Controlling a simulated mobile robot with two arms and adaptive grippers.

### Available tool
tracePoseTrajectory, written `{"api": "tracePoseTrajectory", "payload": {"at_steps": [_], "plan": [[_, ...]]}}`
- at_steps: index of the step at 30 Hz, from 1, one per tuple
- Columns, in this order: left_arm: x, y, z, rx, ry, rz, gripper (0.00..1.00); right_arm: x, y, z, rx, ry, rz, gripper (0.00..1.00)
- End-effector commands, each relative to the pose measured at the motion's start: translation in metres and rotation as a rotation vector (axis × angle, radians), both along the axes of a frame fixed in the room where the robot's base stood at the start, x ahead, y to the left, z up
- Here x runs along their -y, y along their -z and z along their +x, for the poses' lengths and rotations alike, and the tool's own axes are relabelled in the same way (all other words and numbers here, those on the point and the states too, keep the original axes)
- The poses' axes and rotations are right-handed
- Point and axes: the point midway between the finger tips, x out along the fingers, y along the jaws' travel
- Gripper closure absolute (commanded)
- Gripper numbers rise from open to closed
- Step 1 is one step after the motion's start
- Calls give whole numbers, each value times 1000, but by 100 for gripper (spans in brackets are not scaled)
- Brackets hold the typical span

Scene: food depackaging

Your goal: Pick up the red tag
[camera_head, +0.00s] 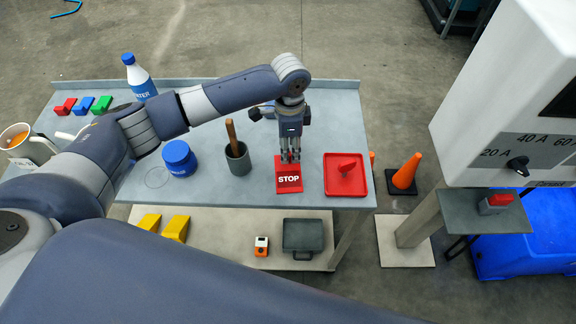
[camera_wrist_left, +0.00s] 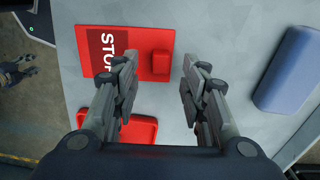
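The red tag (camera_head: 289,184), a flat plate with white STOP lettering, lies near the table's front edge. In the left wrist view the tag (camera_wrist_left: 141,39) carries a raised red block (camera_wrist_left: 161,62) at one end. My left gripper (camera_head: 290,158) points down at the tag's far end. In the left wrist view my left gripper (camera_wrist_left: 159,70) is open, its two fingers apart with the red block roughly between their tips and a gap on each side. I cannot tell its exact height above the tag. My right gripper is not in view.
A red tray (camera_head: 346,191) holding a red piece stands right of the tag. A grey cup (camera_head: 238,162) with a wooden handle and a blue jar (camera_head: 179,158) stand left. A white electrical cabinet (camera_head: 510,100) and an orange cone (camera_head: 406,171) are off the table's right side.

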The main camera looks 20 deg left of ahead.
Motion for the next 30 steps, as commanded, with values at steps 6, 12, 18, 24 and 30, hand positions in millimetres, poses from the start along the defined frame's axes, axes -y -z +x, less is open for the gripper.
{"api": "tracePoseTrajectory", "payload": {"at_steps": [6, 12, 18, 24, 30], "plan": [[0, 20, 0, 0, 1, 0, 60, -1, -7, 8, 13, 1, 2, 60], [0, 22, 0, 1, 1, -1, 60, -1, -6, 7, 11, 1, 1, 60], [0, 21, 0, 1, 1, -1, 100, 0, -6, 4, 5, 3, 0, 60], [0, 21, 0, 1, 1, -1, 100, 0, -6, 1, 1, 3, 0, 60], [0, 20, 0, 3, 0, -1, 100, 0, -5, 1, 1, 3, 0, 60]]}}
